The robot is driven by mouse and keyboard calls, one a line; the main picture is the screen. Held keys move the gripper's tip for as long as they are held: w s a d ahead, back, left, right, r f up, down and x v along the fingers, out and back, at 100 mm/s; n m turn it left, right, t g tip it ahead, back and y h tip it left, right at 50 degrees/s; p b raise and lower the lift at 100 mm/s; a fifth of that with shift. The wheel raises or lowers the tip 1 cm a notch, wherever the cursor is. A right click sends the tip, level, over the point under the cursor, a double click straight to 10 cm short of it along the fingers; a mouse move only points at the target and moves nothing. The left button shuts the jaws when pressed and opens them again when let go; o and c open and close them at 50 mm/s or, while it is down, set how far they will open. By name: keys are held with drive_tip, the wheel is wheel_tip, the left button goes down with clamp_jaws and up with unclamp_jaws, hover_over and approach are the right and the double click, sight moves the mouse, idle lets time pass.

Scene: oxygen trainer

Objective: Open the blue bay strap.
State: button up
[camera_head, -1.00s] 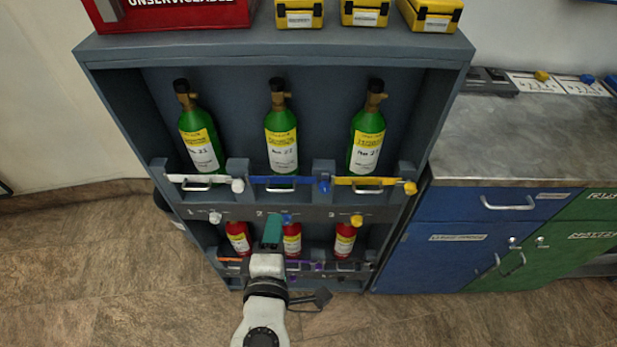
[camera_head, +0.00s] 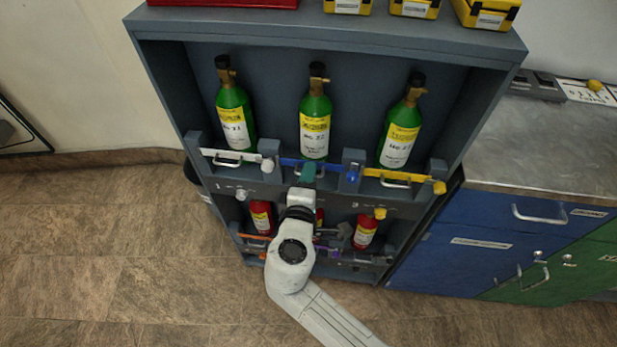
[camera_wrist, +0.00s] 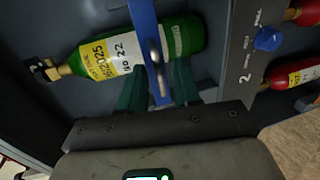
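The blue strap (camera_head: 334,170) runs straight across the front of the middle bay, before a green bottle (camera_head: 315,115). Its right end meets a blue knob (camera_head: 353,178). In the wrist view the strap (camera_wrist: 143,28) crosses the bottle (camera_wrist: 183,38), and its metal handle (camera_wrist: 155,62) shows near my fingers. My gripper (camera_head: 308,172) is at the middle of this strap and hides the handle in the head view. In the wrist view its two green fingers (camera_wrist: 159,88) are apart, with the strap and handle between them. I cannot tell whether they touch.
A white strap (camera_head: 230,155) and a yellow strap (camera_head: 395,179) cross the side bays. In the wrist view a blue round knob (camera_wrist: 267,38) sits by the number 2. Red bottles (camera_head: 262,217) stand on the lower shelf. A blue cabinet (camera_head: 455,250) stands to the right.

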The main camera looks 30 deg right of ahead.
drive_tip(key=shift+c, duration=0.5)
clamp_jaws()
idle(0.8)
